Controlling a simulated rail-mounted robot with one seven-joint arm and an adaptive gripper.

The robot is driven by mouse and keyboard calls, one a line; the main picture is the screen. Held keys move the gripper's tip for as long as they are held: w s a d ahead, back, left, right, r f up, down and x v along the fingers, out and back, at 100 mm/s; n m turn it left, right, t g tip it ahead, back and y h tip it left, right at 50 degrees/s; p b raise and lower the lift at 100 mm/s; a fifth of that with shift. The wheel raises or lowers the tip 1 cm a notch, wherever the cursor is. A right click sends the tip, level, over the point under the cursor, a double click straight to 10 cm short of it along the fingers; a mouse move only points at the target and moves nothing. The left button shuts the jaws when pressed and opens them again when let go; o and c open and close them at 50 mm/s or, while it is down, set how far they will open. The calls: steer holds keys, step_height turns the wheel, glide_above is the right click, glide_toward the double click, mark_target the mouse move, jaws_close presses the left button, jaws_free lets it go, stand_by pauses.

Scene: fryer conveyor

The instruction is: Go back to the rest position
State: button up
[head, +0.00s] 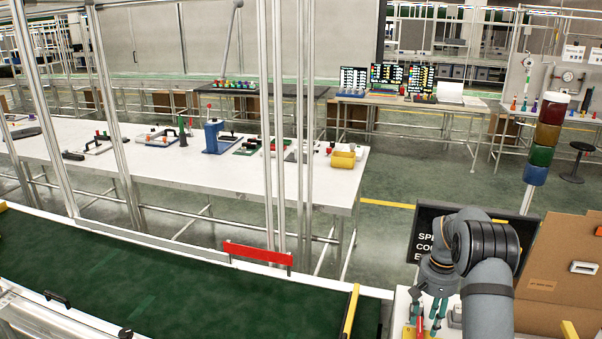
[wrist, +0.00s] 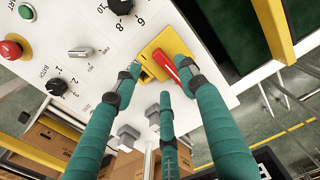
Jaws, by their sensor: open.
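My gripper (head: 432,300) is at the lower right of the head view, over a white control panel (head: 400,310). The wrist view shows its three teal fingers (wrist: 160,82) spread apart and empty. Between and beyond the fingertips is a red switch handle (wrist: 186,74) on a yellow plate (wrist: 156,42). One fingertip overlaps the handle in the picture; I cannot tell whether they touch. No object is held.
The panel also carries a red button (wrist: 10,50), a green start button (wrist: 27,12) and black dials (wrist: 56,87). A green conveyor belt (head: 170,275) lies to the left. Cardboard boxes (head: 560,265) stand at right. A signal tower (head: 544,140) rises behind my arm.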

mark_target(422, 335)
step_height(422, 335, up, 6)
step_height(422, 335, down, 12)
steer(key=shift+s+f, duration=0.1)
steer(key=shift+f, duration=0.05)
steer(key=shift+r+m+p, duration=0.35)
steer(key=shift+m+p, duration=0.2)
steer(key=shift+m, duration=0.05)
steer(key=shift+a+r+m+p, duration=0.1)
steer(key=shift+a+m+p, duration=0.05)
steer(key=shift+m+p, duration=0.85)
step_height(422, 335, up, 10)
steer(key=b, duration=0.3)
steer(key=w+d+f+n+t, duration=0.1)
steer(key=w+t, duration=0.2)
steer(key=w, duration=0.2)
steer(key=s+a+r+n+t+p, duration=0.1)
steer(key=s+a+n, duration=0.1)
steer(key=a, duration=0.4)
steer(key=s+a+r+n+p, duration=0.1)
steer(key=s+a, duration=0.1)
steer(key=a, duration=0.3)
steer(key=s+r+p, duration=0.2)
steer(key=s+r, duration=0.1)
steer(key=s, duration=0.6)
steer(key=shift+d+r+n+y+p, duration=0.3)
steer(key=shift+d+r+y+p, duration=0.05)
steer(key=shift+r+y+p, duration=0.05)
